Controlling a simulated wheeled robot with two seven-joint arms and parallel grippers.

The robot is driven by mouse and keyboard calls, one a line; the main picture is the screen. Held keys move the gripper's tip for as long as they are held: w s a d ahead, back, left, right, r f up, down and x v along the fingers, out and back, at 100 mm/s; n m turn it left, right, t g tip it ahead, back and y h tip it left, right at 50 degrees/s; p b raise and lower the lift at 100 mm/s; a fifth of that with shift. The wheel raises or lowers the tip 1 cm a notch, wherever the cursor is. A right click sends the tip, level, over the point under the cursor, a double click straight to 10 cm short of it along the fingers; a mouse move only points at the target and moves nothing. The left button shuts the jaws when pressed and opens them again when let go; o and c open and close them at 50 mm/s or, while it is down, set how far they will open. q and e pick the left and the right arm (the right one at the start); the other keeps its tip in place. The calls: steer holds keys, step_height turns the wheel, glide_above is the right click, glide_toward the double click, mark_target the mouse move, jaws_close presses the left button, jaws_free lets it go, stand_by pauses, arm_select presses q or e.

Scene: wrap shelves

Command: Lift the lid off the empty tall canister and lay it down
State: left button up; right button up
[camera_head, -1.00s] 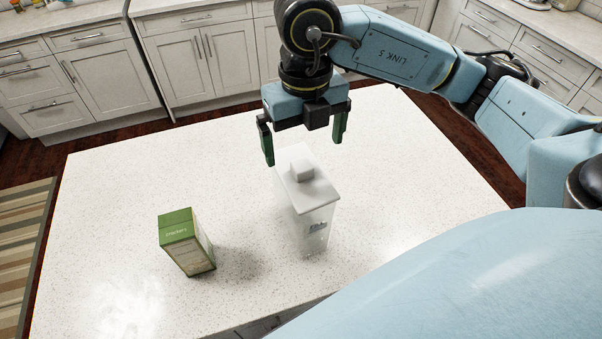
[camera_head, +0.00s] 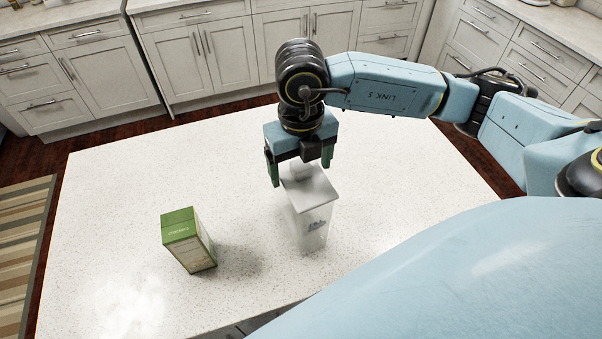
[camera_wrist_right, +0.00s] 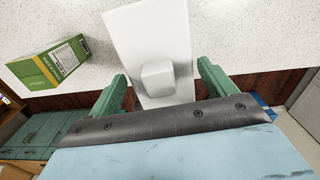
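The lid (camera_wrist_right: 152,30) and knob (camera_wrist_right: 157,77) also show in the right wrist view. My right gripper (camera_head: 301,172) is open, pointing down over the lid. Its green fingers stand on either side of the knob, with gaps between them and it. My left gripper is not in view.
A green crackers box (camera_head: 188,241) stands on the counter to the left of the canister; it also shows in the right wrist view (camera_wrist_right: 50,64). The white counter (camera_head: 120,190) is otherwise clear around them. Cabinets (camera_head: 205,55) stand behind, and a striped rug (camera_head: 22,245) lies at the left.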

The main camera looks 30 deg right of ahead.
steer(key=c, duration=0.7)
steer(key=shift+o, duration=0.2)
step_height(320, 180, up, 10)
steer(key=shift+f+b, duration=0.15)
steer(key=shift+b, duration=0.4)
steer(key=shift+r+p, duration=1.3)
steer(key=shift+r, duration=0.65)
